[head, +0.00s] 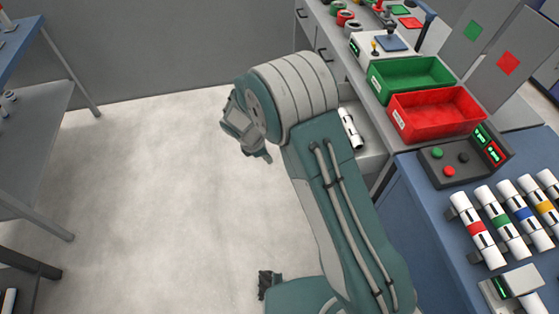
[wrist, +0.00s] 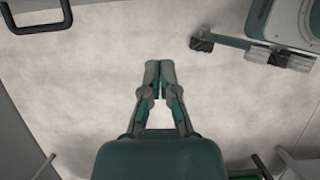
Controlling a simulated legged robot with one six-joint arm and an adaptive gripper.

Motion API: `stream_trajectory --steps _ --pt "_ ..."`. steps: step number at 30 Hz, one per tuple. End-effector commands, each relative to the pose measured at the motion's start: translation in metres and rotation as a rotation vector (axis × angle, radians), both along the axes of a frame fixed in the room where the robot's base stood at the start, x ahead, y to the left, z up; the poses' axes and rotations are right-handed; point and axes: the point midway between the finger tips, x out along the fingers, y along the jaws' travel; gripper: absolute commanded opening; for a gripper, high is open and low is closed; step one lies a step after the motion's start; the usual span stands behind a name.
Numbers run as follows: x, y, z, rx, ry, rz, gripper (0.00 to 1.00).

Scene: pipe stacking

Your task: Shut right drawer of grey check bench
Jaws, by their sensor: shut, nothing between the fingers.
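The grey check bench (head: 385,108) runs along the upper right of the head view. Its right drawer (head: 372,152) stands open beside my arm, with a white tube with black marks (head: 350,128) lying in it. My arm hides the drawer's front and much of its inside in that view. My gripper (wrist: 159,68) is shut and empty over bare floor in the wrist view. In the head view it is partly hidden behind my wrist, left of the drawer. A dark bar handle (wrist: 38,27) shows at the wrist view's upper left, apart from the fingers; I cannot tell which drawer it belongs to.
A green bin (head: 410,78) and a red bin (head: 435,110) stand on the bench top. A blue table (head: 425,225) with banded tubes and a button box (head: 465,160) is at the right. Open floor (head: 160,200) lies left of my arm, with another table (head: 35,110) beyond.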

Motion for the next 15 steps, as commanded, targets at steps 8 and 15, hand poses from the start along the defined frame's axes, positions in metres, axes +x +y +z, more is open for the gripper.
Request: stream_trajectory --steps 8,15 --pt "0.003 -0.020 -0.049 -0.002 0.004 -0.003 0.00" --pt "0.008 -0.042 -0.081 0.000 0.001 -0.006 0.00"
